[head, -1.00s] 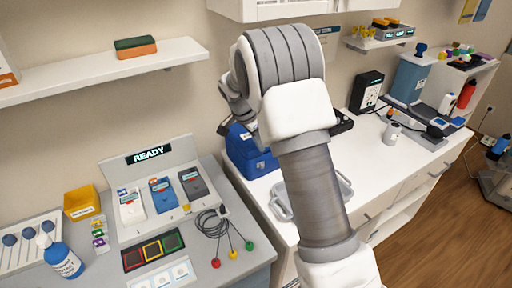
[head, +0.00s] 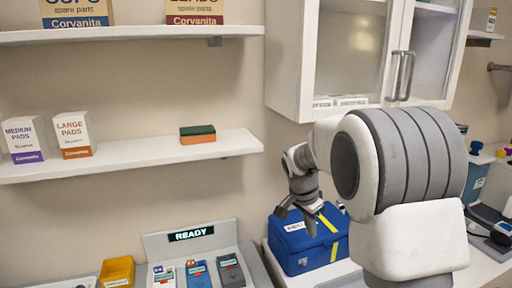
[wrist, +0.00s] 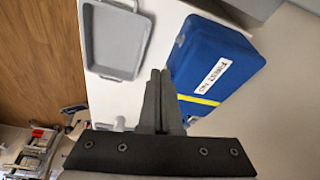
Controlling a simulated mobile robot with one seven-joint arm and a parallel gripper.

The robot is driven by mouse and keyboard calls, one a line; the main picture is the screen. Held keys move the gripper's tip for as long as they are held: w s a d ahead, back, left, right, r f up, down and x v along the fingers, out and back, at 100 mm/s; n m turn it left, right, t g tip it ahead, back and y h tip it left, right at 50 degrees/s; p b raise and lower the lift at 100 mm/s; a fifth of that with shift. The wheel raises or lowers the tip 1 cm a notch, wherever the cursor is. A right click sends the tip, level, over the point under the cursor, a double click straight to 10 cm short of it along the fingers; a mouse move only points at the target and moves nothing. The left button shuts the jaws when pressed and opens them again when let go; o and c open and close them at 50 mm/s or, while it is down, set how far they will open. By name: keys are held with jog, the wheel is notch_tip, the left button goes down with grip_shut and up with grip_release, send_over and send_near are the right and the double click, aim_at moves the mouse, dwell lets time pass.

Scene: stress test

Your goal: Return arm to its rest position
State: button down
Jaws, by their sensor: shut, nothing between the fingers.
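My arm reaches across the right half of the head view, with its large white and grey joint close to the camera. My gripper (head: 297,212) hangs pointing down, over or in front of the blue first aid case (head: 308,243). In the wrist view my gripper's two fingers (wrist: 160,75) are together with nothing between them. There the blue case (wrist: 222,65) lies just right of the fingertips. I cannot tell exactly how high the fingers are above the counter.
A grey tray (wrist: 115,42) lies on the white counter beside the case. A wall cabinet (head: 345,60) hangs above my arm. A shelf (head: 130,158) with boxes and a sponge-like block (head: 198,134) is at left. A yellow bin (head: 118,272) and the READY panel (head: 191,234) are below.

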jog(key=s+r+n+t+y, duration=0.1)
jog(key=s+r+n, duration=0.2)
jog(key=s+r, duration=0.45)
jog(key=s+a+r+n+t+y, duration=0.1)
jog(key=s+n, duration=0.7)
jog(key=s, duration=1.4)
jog(key=shift+s+r+n+t+y, duration=0.2)
jog(key=shift+r+n+t+y, duration=0.15)
jog(key=shift+r+t, duration=0.55)
